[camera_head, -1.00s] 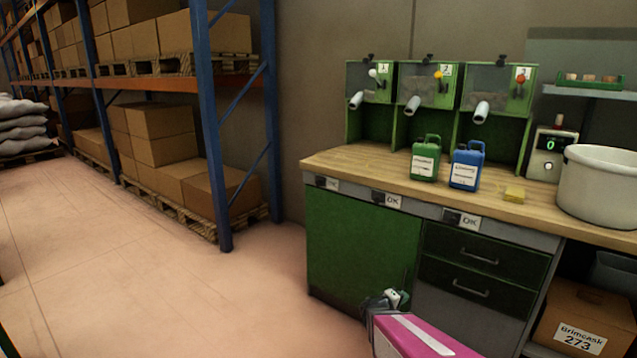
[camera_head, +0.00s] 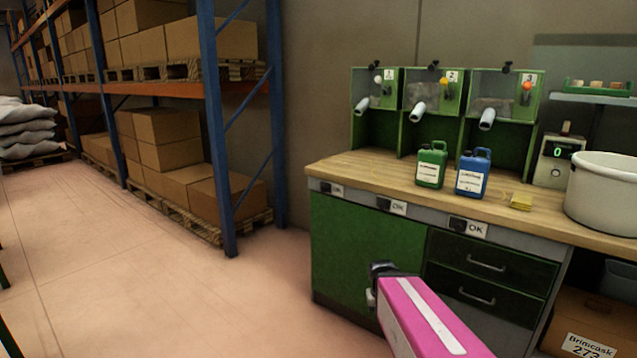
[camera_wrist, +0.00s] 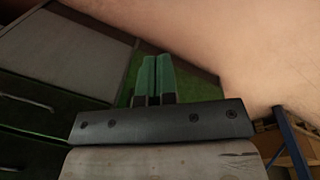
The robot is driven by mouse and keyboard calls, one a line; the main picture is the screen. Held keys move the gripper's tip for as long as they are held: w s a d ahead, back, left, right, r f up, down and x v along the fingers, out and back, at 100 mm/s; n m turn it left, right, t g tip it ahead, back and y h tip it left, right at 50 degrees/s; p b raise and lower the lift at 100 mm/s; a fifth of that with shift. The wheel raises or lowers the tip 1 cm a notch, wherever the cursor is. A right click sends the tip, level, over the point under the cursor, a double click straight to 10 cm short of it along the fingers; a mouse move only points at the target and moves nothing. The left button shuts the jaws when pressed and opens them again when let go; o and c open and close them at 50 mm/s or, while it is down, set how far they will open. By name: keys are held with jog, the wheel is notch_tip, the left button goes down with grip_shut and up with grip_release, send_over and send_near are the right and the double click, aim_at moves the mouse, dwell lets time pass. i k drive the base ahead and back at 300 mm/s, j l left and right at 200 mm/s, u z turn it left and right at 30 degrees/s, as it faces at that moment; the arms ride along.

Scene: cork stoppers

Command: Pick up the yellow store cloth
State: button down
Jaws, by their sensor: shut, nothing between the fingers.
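The yellow cloth (camera_head: 521,201) lies folded on the wooden worktop (camera_head: 375,166) in the head view, between the blue canister and the white tub. My gripper (camera_head: 376,282) is below the worktop, in front of the green cabinet, to the left of the cloth and apart from it. In the wrist view my gripper's two green fingers (camera_wrist: 154,76) are together with nothing between them. The cloth is not in the wrist view.
A green canister (camera_head: 431,165) and a blue canister (camera_head: 473,172) stand left of the cloth. A white tub (camera_head: 604,195) stands right of it. Green dispensers (camera_head: 430,100) stand behind. The floor (camera_head: 150,270) at the left is clear.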

aim_at(519, 201)
jog(key=z, duration=1.3)
